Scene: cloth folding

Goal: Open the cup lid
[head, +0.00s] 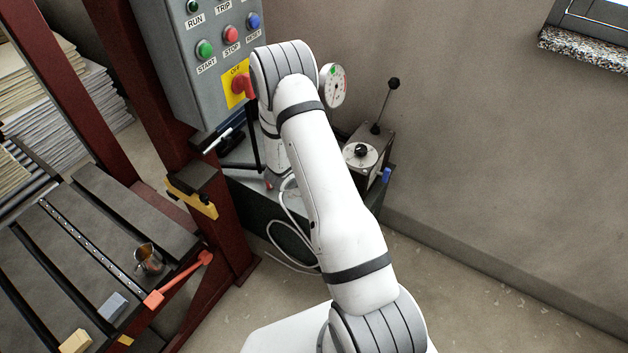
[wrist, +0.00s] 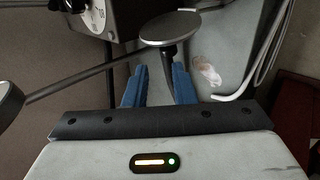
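A small metal cup (head: 149,258) stands on the dark slatted rack at the lower left of the head view, well away from my arm. No lid can be made out on it. In the wrist view, my gripper (wrist: 159,68) has its two blue fingers apart, with a clear gap between them. A dark stem with a flat round disc (wrist: 170,28) on top shows just beyond the fingertips; I cannot tell whether they touch it. In the head view, my own arm hides the gripper.
A grey control box (head: 200,55) with coloured buttons hangs above the bench. A grey box with a dial and knobbed lever (head: 369,150) stands to the right. An orange-red handle (head: 180,280) juts from the rack. A white tube (wrist: 262,65) curves at the right.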

